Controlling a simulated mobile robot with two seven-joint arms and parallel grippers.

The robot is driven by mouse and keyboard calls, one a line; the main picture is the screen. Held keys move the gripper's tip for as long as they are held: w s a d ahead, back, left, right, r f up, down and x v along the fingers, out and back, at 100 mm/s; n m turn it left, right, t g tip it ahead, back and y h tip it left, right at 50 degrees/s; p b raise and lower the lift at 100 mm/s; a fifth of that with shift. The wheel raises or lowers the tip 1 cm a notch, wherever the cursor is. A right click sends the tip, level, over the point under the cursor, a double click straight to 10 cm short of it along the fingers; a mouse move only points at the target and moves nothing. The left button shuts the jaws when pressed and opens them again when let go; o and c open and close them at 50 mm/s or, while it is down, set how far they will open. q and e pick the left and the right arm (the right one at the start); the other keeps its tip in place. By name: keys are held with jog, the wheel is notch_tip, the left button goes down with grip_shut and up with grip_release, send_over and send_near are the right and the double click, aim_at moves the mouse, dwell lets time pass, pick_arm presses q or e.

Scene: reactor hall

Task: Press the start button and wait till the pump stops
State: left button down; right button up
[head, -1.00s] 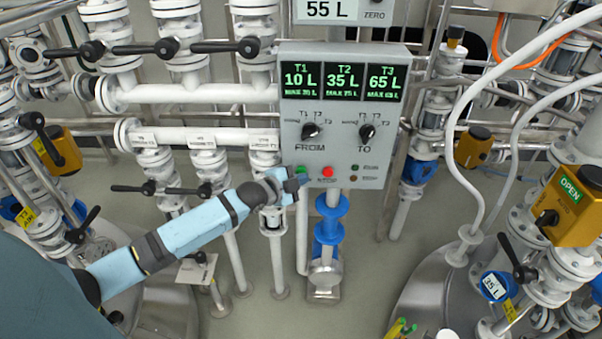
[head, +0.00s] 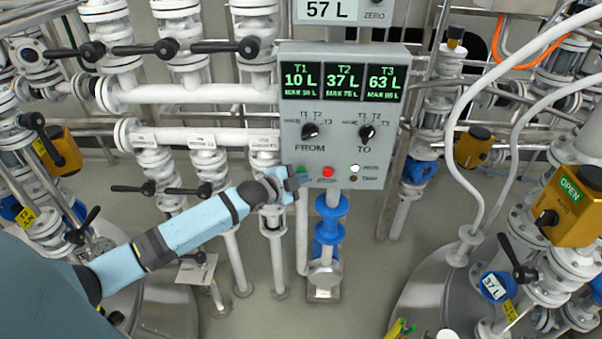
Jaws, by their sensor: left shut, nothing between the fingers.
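The grey control panel (head: 344,100) stands in the middle. Its green display (head: 343,82) reads T1 10 L, T2 37 L and T3 63 L. The FROM knob (head: 310,131) and TO knob (head: 367,132) sit below it. The red stop button (head: 328,172) is just to the right. My right gripper is not seen.
An upper readout (head: 332,10) shows 57 L. White pipes and valves with black handles (head: 166,47) crowd the left. A blue pipe fitting (head: 329,230) stands below the panel. A tank at right bears a 37 L gauge (head: 494,286) and a yellow OPEN actuator (head: 573,207).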

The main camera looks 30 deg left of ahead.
pick_arm(q)
jog(key=shift+s+d+p, duration=0.45)
jog(key=shift+s+p, duration=0.1)
jog(key=shift+s, duration=0.2)
jog(key=s+d+p, duration=0.1)
jog(key=s+p, duration=0.1)
jog(key=s+d+p, duration=0.1)
jog(key=s, duration=0.1)
jog(key=shift+s+d, duration=0.1)
jog(key=shift+d, duration=0.2)
dwell(0.5)
